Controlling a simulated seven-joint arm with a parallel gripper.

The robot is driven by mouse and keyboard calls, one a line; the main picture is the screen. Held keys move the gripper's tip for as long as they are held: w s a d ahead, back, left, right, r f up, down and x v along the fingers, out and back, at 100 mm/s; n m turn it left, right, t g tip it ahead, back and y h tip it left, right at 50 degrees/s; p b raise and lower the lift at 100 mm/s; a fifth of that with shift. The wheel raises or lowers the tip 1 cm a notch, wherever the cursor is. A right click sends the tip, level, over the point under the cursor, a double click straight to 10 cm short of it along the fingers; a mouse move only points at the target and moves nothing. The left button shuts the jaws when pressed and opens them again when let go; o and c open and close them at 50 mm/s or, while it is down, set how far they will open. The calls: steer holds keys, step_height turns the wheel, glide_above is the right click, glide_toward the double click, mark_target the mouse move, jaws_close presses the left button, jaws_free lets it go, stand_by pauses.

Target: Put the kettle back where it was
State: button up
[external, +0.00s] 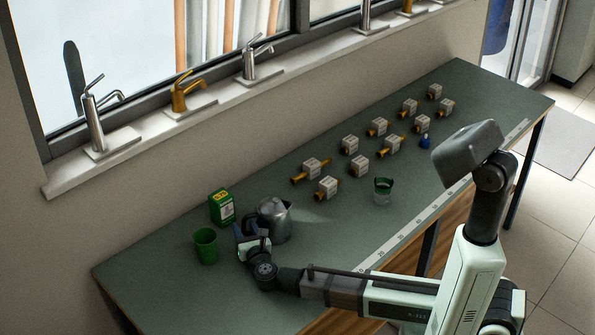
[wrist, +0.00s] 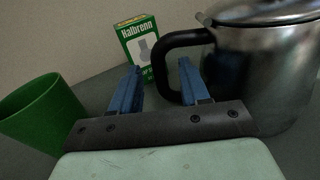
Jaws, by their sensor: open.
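The kettle (external: 275,222) is a silver metal pot standing upright on the green-grey bench, left of the middle in the external view. In the wrist view, the kettle (wrist: 262,75) fills the right side, with its black handle (wrist: 178,42) facing my gripper. My gripper (external: 247,233) is low over the bench, just left of the kettle. In the wrist view, its blue fingers (wrist: 160,70) are apart. The upright part of the handle shows between the fingertips, partly behind the right finger. I cannot tell whether they touch.
A green cup (external: 205,246) stands left of my gripper; a green-and-white box (external: 222,208) stands behind it. A glass with a dark green rim (external: 382,191) and several boxed brass fittings (external: 327,187) stand to the right. The bench's front left is clear.

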steer(key=v, duration=0.8)
steer(key=shift+s+d, duration=0.15)
steer(key=shift+s, duration=0.15)
